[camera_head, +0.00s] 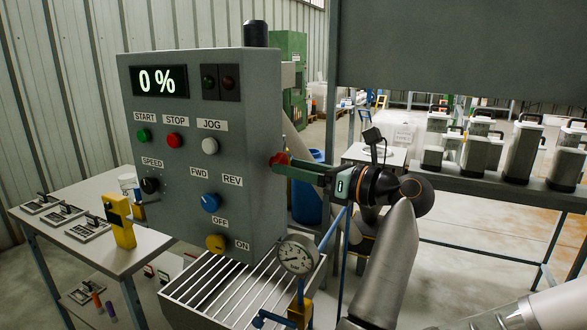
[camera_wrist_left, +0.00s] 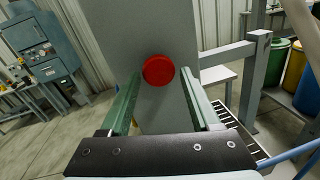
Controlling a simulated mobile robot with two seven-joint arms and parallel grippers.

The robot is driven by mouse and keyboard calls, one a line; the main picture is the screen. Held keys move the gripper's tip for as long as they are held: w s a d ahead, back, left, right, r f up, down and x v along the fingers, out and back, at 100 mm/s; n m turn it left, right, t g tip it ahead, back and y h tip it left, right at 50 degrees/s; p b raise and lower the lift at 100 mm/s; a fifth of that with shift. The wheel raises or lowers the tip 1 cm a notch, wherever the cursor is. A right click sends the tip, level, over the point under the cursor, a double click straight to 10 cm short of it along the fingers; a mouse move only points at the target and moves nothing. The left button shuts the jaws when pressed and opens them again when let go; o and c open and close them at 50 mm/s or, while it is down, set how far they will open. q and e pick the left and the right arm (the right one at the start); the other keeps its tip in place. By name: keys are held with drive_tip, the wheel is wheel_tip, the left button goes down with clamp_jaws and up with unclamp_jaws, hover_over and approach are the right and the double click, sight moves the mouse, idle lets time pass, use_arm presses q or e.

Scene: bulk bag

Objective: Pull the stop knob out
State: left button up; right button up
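A grey control box (camera_head: 215,110) shows 0 % on its display. The red stop knob (camera_head: 278,159) sticks out of its right side face. In the left wrist view the round red knob (camera_wrist_left: 158,70) is seen face on. My left gripper (camera_head: 288,165) is at that side face. Its two green fingers are apart, one on each side of the knob (camera_wrist_left: 160,78), with a visible gap on both sides and neither seen gripping it. A flat red button (camera_head: 174,140) under the label STOP is on the front face. My right gripper is not in view.
Below the box is a slatted grate (camera_head: 215,290) with a pressure gauge (camera_head: 297,255) near my left arm. A side table (camera_head: 85,240) with a yellow device (camera_head: 119,222) stands at left. A shelf of grey canisters (camera_head: 522,150) is at right.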

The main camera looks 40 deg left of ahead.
use_arm(q)
drive_tip(key=shift+o, duration=1.2)
drive_tip(key=shift+a, duration=0.1)
drive_tip(key=w+d+b, duration=0.2)
drive_tip(key=d, duration=1)
drive_tip(key=shift+d, duration=0.2)
